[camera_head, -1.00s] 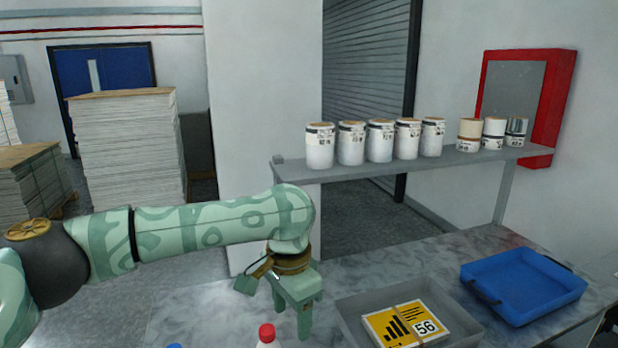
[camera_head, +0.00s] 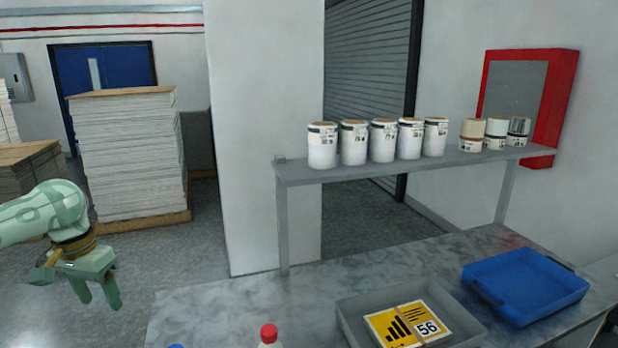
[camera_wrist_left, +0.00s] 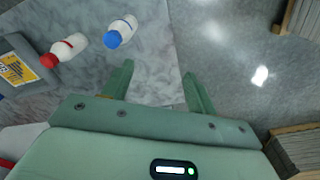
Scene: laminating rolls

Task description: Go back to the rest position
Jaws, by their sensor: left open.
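My left gripper (camera_head: 97,292) is at the far left of the head view, out past the left edge of the marble-topped table (camera_head: 215,310). It is open and empty, fingers pointing down. In the left wrist view its two fingers (camera_wrist_left: 158,80) stand apart with only the table edge and floor behind them. My right gripper is not in view.
A red-capped bottle (camera_head: 269,337) and a blue-capped bottle (camera_wrist_left: 122,31) are on the table. A grey tray (camera_head: 462,327) holds a yellow card marked 56 (camera_head: 410,325). A blue tray (camera_head: 525,285) sits at right. Several cans line a shelf (camera_head: 300,176). Paper stacks (camera_head: 128,155) stand at left.

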